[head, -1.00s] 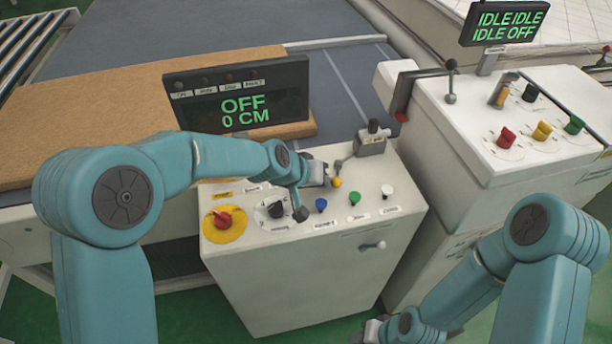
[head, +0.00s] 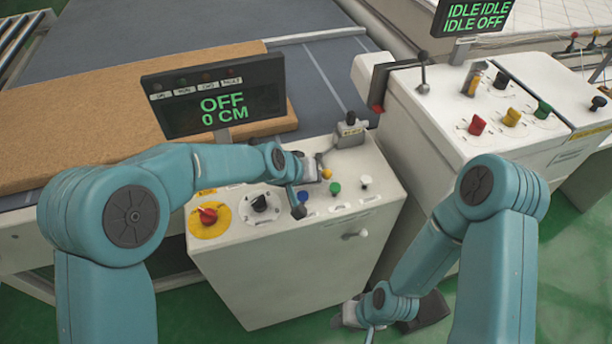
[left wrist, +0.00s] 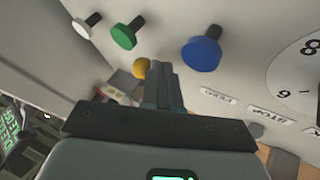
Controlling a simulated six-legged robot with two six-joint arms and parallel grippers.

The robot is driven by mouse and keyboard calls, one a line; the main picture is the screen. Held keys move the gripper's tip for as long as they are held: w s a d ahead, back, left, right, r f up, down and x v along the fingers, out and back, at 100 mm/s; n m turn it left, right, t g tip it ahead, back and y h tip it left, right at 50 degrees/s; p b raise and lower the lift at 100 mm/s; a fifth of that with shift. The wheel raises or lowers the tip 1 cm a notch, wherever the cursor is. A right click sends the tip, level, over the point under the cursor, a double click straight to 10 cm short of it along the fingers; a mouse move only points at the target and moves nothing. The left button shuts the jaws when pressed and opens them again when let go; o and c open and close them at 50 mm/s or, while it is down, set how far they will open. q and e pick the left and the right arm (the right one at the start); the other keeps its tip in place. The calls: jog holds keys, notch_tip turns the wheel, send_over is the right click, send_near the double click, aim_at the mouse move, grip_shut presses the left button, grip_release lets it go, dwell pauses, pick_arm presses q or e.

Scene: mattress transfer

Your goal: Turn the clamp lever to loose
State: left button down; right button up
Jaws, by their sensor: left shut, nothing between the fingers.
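A small grey clamp block (head: 350,131) with a dark top stands at the back right corner of the white control box. A yellow ball (head: 327,174) sits just in front of it; whether it is the end of the clamp lever is hard to tell, as my gripper hides the part between. My left gripper (head: 318,168) is shut and empty, right beside the yellow ball. In the left wrist view its fingers (left wrist: 164,85) show closed, with the yellow ball (left wrist: 142,68) close at their left; contact is unclear. My right gripper (head: 345,315) is low by the box's front; its jaws are unclear.
The box top carries a red knob (head: 208,215), a black dial (head: 259,203), and blue, green (head: 335,188) and white buttons. A display (head: 213,97) reads OFF, 0 CM. A taller cabinet with a black-ball lever (head: 423,87) stands at the right.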

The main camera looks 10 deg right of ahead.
pick_arm(q)
jog(key=shift+s+d, duration=0.15)
jog(key=shift+d, duration=0.65)
pick_arm(e)
jog(key=shift+d, duration=0.2)
